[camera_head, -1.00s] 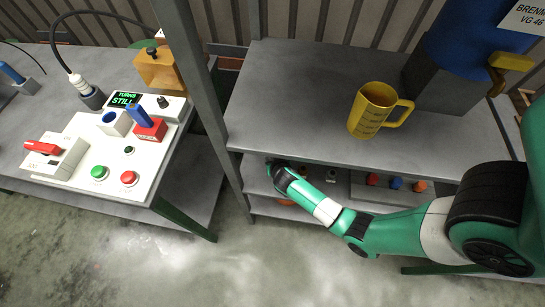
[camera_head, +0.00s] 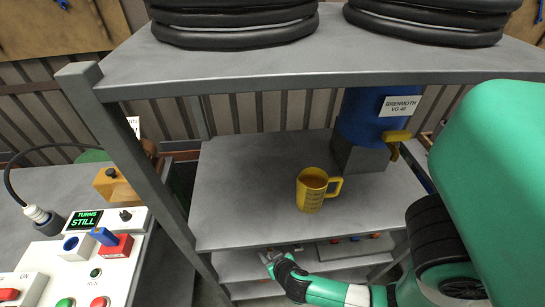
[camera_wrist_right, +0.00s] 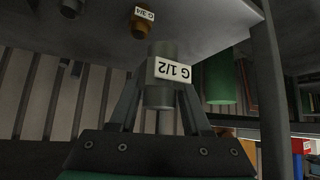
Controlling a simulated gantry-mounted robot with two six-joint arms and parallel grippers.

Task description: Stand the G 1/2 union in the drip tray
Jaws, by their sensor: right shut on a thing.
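The G 1/2 union (camera_wrist_right: 160,62) is a grey cylinder with a white label, seen in the right wrist view. My right gripper (camera_wrist_right: 158,100) is shut on it, one finger on each side. In the head view my right gripper (camera_head: 268,257) is at the front of the lower shelf, beneath the shelf with the yellow jug. The union is too small there to make out clearly. I cannot pick out the drip tray for certain in either view. My left gripper is not in view.
A yellow jug (camera_head: 311,190) and a blue drum (camera_head: 362,115) on a grey block stand on the middle shelf. Red, blue and orange pieces sit on the lower shelf. A brass-coloured G 3/4 piece (camera_wrist_right: 140,28) shows in the wrist view. A control panel (camera_head: 65,265) is at left.

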